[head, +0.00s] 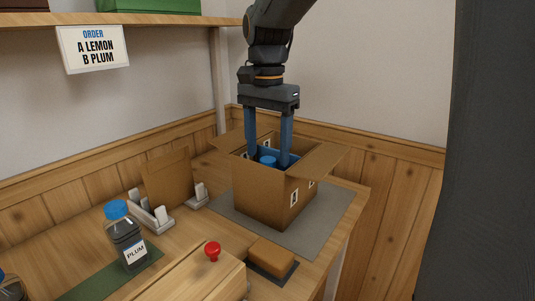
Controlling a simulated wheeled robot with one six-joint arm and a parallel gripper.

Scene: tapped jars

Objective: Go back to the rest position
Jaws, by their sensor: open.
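My gripper (268,158) points straight down over the open cardboard box (262,200), its two blue fingers reaching inside the box mouth. The fingers are spread apart. Between and below them, blue round lids (267,161) show inside the box; the front wall hides what is under them. I cannot tell whether the fingers touch a lid.
A jar labelled PLUM (127,240) with a blue lid stands on a green mat (83,290). A red knob (212,251) tops a wooden block. A brown sponge-like block (271,257), a white rack (155,215) and an order sign (94,48) are nearby. The box flaps stick out.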

